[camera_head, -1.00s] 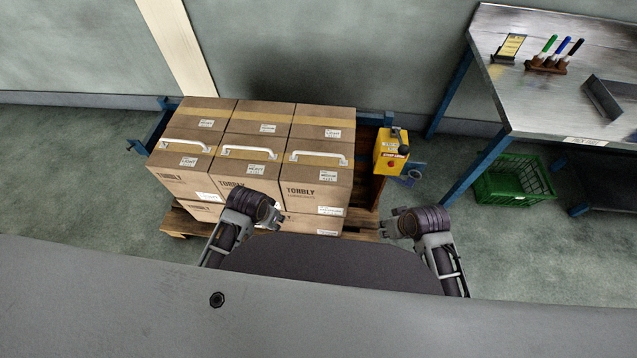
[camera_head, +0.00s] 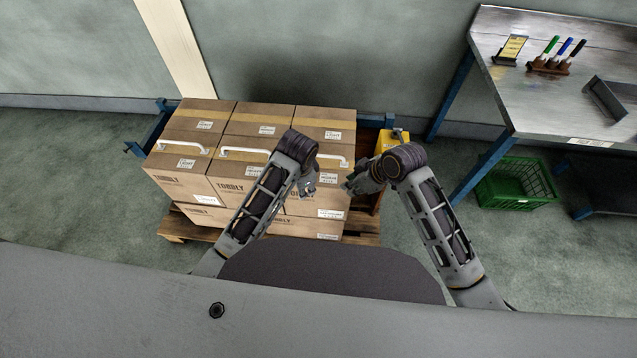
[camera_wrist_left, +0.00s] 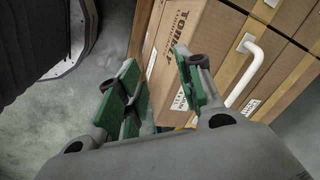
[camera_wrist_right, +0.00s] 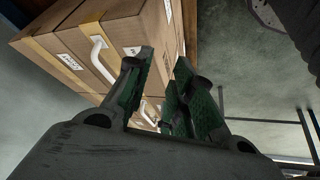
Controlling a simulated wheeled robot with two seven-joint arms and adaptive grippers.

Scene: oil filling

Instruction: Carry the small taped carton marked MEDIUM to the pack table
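The carton marked MEDIUM (camera_head: 327,202) is the front right one of the stacked brown taped cartons. It has a white handle on top, and my left arm partly hides it in the head view. My left gripper (camera_head: 308,188) is open and empty in front of this carton. Its green-padded fingers (camera_wrist_left: 158,85) are apart in the left wrist view. My right gripper (camera_head: 358,183) is near the carton's right side, and touching cannot be told. Its fingers (camera_wrist_right: 163,80) are apart with nothing between them. The pack table (camera_head: 570,105) stands at the right.
Other cartons (camera_head: 183,183) stand tightly beside, behind and under it on a wooden pallet (camera_head: 185,231). A yellow box (camera_head: 386,139) stands right of the stack, partly behind my right arm. A green crate (camera_head: 515,185) lies under the table. Grey floor is open between pallet and table.

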